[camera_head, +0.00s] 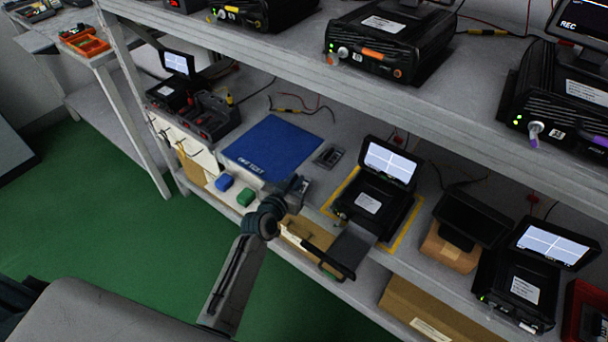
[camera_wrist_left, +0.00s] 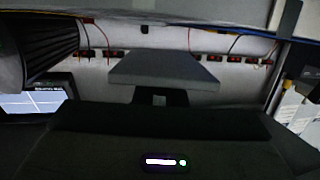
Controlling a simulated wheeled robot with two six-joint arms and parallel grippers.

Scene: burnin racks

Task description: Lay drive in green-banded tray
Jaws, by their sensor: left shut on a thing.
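My left gripper (camera_head: 299,185) is over the front of the lower shelf, between the blue mat and a black unit. In the left wrist view its dark fingers (camera_wrist_left: 162,97) are shut on a flat grey slab, the drive (camera_wrist_left: 165,70). A grey tray (camera_head: 352,243) sticks out of the front of the black unit (camera_head: 368,200), with a black front bar. A small green patch shows at that front end. The tray looks empty. The gripper is left of it, apart from it. My right gripper is out of view.
The blue mat (camera_head: 270,148) lies left of the gripper. The upper shelf (camera_head: 290,62) overhangs. An open screen (camera_head: 390,163) rises behind the tray.

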